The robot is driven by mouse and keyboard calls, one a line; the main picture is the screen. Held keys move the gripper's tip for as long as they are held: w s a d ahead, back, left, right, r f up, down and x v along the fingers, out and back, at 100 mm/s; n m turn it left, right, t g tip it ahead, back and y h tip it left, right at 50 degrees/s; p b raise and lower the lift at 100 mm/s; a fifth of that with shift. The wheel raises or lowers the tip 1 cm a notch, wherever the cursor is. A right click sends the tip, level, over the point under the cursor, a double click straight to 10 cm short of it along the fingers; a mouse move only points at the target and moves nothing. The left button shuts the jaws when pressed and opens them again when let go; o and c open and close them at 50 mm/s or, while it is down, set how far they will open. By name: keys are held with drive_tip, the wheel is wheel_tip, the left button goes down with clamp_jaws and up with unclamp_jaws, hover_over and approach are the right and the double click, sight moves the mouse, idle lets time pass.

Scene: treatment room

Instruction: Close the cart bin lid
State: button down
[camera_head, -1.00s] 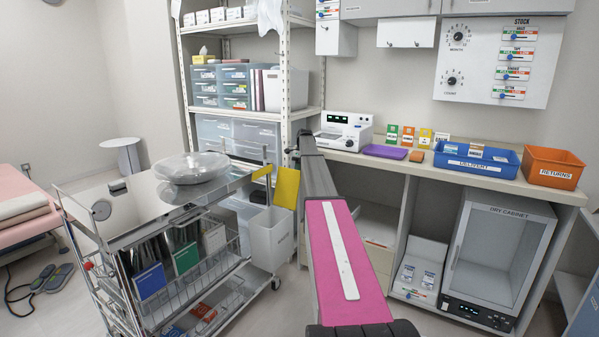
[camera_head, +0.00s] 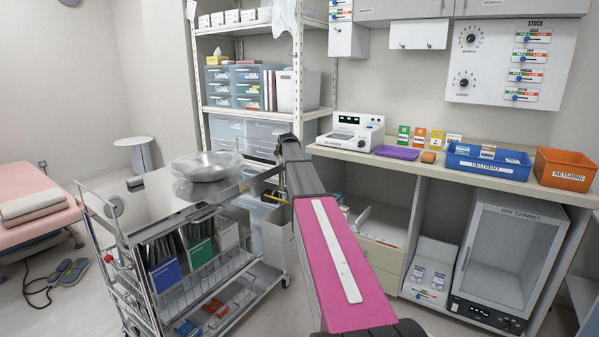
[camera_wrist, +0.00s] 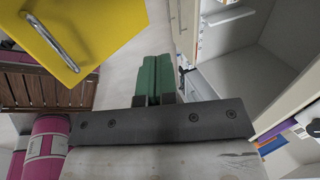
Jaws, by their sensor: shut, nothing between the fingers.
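The white cart bin (camera_head: 277,238) hangs at the right end of the metal cart (camera_head: 150,228) in the head view. Its yellow lid is mostly hidden there behind my arm. In the wrist view a yellow panel with a curved metal handle, apparently the lid (camera_wrist: 112,18), fills the upper left, close to the camera. My gripper (camera_wrist: 152,62) shows in the wrist view with its green fingers together and empty. The fingers are to the right of the yellow panel, with a visible gap between. In the head view my gripper is hidden beyond the arm.
A clear round container (camera_head: 207,166) sits on the cart top. Shelving (camera_head: 262,112) stands behind the cart.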

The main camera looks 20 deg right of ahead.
drive_tip(key=shift+t+h, duration=0.6)
drive_tip(key=shift+h, duration=0.2)
drive_tip(key=s+a+f, duration=0.1)
drive_tip(key=s+a, duration=0.2)
drive_tip(key=s+a+f, duration=0.1)
drive_tip(key=a, duration=0.1)
drive_tip(key=shift+s+a+f, duration=0.2)
drive_tip(key=shift+f, duration=0.1)
drive_tip(key=shift+s+a+f, duration=0.45)
drive_tip(key=shift+a+f, duration=0.15)
drive_tip(key=shift+a, duration=0.05)
